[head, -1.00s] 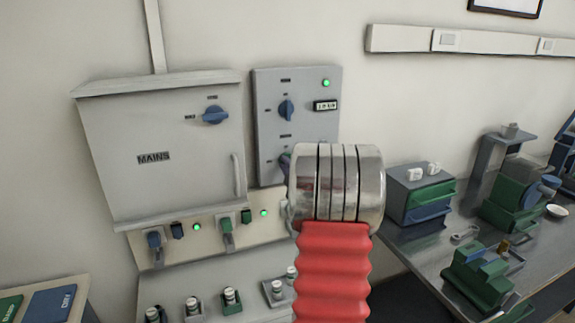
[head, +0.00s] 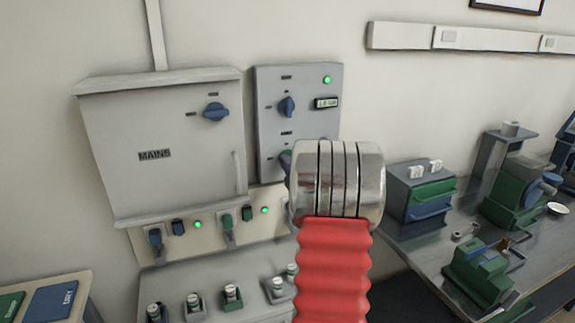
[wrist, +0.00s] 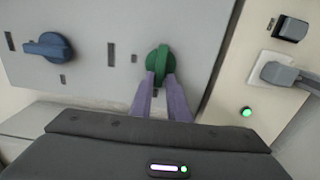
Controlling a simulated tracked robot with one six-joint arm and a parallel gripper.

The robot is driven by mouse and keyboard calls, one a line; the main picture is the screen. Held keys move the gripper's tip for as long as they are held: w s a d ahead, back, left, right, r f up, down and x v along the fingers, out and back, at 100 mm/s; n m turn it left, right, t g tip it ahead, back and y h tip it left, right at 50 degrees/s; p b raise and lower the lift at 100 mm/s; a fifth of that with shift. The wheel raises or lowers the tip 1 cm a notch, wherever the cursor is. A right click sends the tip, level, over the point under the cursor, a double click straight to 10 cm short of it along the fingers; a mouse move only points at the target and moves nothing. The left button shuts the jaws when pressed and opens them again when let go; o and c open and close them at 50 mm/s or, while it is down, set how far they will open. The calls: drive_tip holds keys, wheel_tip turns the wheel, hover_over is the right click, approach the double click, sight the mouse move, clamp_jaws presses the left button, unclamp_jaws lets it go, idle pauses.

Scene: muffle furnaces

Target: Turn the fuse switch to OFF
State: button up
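A grey panel (head: 325,135) on the wall carries a blue knob (head: 287,106) and, below it, a green knob. My arm mostly hides the green knob in the head view. In the wrist view the green knob (wrist: 158,60) has its ridge roughly upright, and the blue knob (wrist: 48,46) is to its left with its ridge across. My gripper (wrist: 161,78) has its two purple fingers on either side of the green knob's ridge, close against it. The labels are too small to read, so I cannot tell which knob is named fuse.
A grey MAINS box (head: 165,145) with its own blue knob (head: 215,112) is to the left. Below it, a socket strip (head: 262,228) holds plugs, switches and green lamps. A bench (head: 405,240) with green and grey equipment stands at the right.

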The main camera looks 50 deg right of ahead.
drive_tip(key=o, duration=0.4)
drive_tip(key=shift+s, duration=0.1)
drive_tip(key=v, duration=1.3)
drive_tip(key=shift+s+a, duration=0.2)
drive_tip(key=shift+f, duration=0.15)
idle(0.4)
